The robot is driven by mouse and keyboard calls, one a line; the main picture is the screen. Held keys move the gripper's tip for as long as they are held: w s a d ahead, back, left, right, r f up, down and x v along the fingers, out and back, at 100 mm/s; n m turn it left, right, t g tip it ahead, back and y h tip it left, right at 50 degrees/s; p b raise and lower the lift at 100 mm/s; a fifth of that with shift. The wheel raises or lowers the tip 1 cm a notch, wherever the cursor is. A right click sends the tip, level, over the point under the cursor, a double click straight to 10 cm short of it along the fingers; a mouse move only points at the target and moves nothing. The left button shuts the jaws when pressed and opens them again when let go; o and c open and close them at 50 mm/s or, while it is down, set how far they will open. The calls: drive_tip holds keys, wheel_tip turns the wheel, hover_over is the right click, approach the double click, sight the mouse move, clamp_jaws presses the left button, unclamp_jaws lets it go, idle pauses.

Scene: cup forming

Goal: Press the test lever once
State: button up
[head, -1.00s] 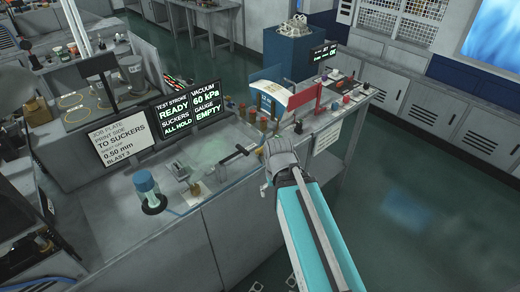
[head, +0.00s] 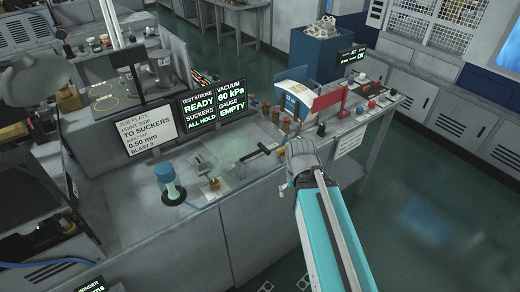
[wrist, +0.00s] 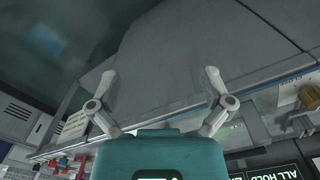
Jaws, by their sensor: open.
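The status screen (head: 212,103) reads test stroke READY, vacuum 60 kPa, suckers ALL HOLD, gauge EMPTY.
A job plate sign (head: 149,132) stands left of the screen. A blue-capped clear cylinder (head: 168,182) and a small brass part (head: 214,184) stand on the bench. Several knobs, a blue-white block (head: 293,92) and a red stand (head: 343,101) are behind my gripper. Floor at right is clear.

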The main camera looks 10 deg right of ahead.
idle(0.4)
drive_tip(key=shift+c, duration=1.3)
drive_tip(key=shift+w+r+p, duration=0.25)
drive_tip(key=shift+w+p, duration=0.05)
drive_tip(key=c, duration=0.4)
drive_tip(key=w+r+m+p, duration=0.1)
drive_tip(key=w, duration=0.1)
drive_tip(key=w+r+m+p, duration=0.1)
drive_tip(key=w+r+p, duration=0.1)
drive_tip(key=shift+a+r, duration=0.25)
drive_tip(key=shift+a, duration=0.15)
clamp_jaws()
drive_tip(key=w+a+r+m+y+p, duration=0.1)
drive_tip(key=w+a+r+m+p, duration=0.1)
drive_tip(key=w+r+m+p, duration=0.3)
drive_tip(key=w+a+r+m+g+y+p, duration=0.1)
drive_tip(key=w+a+r+m+p, duration=0.1)
drive_tip(key=w+r+m+p, duration=0.3)
drive_tip(key=shift+w+r+p, duration=2.15)
drive_tip(key=shift+w+p, duration=0.05)
drive_tip(key=shift+w, duration=1.7)
